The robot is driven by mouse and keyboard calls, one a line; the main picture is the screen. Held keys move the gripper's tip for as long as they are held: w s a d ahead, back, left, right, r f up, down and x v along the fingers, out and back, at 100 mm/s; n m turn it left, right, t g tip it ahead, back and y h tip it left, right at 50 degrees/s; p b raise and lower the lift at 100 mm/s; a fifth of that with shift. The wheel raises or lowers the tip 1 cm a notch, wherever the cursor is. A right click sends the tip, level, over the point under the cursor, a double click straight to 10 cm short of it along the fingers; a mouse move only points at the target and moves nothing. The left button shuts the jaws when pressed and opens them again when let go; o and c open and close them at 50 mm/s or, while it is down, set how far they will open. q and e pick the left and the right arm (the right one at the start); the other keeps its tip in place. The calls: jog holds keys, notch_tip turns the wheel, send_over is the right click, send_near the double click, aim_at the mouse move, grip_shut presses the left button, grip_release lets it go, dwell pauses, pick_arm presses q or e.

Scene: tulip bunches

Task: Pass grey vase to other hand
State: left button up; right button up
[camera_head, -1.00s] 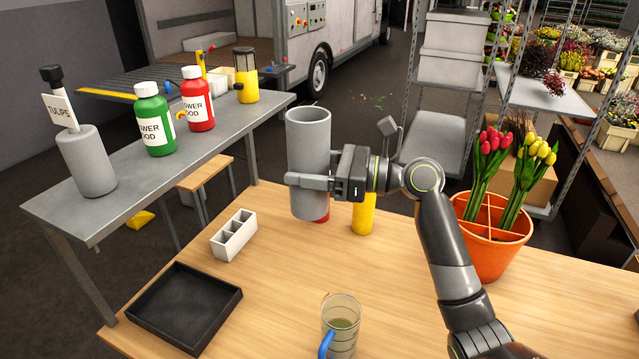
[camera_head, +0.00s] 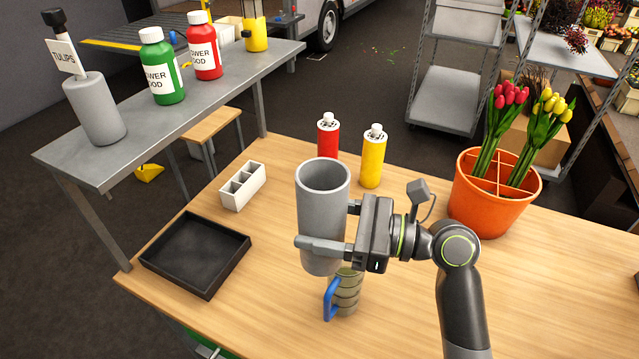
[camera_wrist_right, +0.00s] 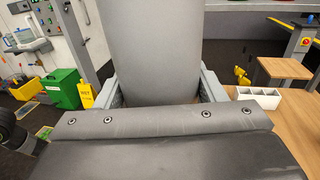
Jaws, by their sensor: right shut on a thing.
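The grey vase (camera_head: 322,215) is an upright, open-topped cylinder in the middle of the head view. My right gripper (camera_head: 325,245) is shut around it and holds it above the wooden table. In the right wrist view the vase (camera_wrist_right: 152,50) stands between the two fingers. The vase's lower end hides part of the glass jug behind it in the head view. My left gripper is not in any view.
The jug (camera_head: 346,292) with a blue handle stands below the vase. A black tray (camera_head: 197,290) and a white divided holder (camera_head: 243,186) lie to the left. Red (camera_head: 328,137) and yellow (camera_head: 373,158) bottles stand behind; an orange pot (camera_head: 488,205) of tulips stands right.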

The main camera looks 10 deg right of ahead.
jog(key=shift+s+a+f, duration=0.15)
jog(key=shift+s+f, duration=0.35)
jog(key=shift+s, duration=0.25)
jog(key=shift+w+a+f+n+g, duration=0.15)
jog(key=shift+w+f+n+g, duration=0.5)
jog(key=shift+n+g, duration=1.3)
jog(key=shift+w+a+f+n+g, duration=0.3)
jog(key=shift+f+n+g, duration=0.75)
jog(key=shift+g, duration=1.75)
jog(key=shift+w+a+f+n+g, duration=0.1)
jog(key=shift+w+f+n+g, duration=0.55)
jog(key=shift+n+g, duration=1.35)
jog(key=shift+s+f+m+g, duration=0.1)
jog(key=shift+s+m+g, duration=0.05)
jog(key=shift+m+g, duration=0.25)
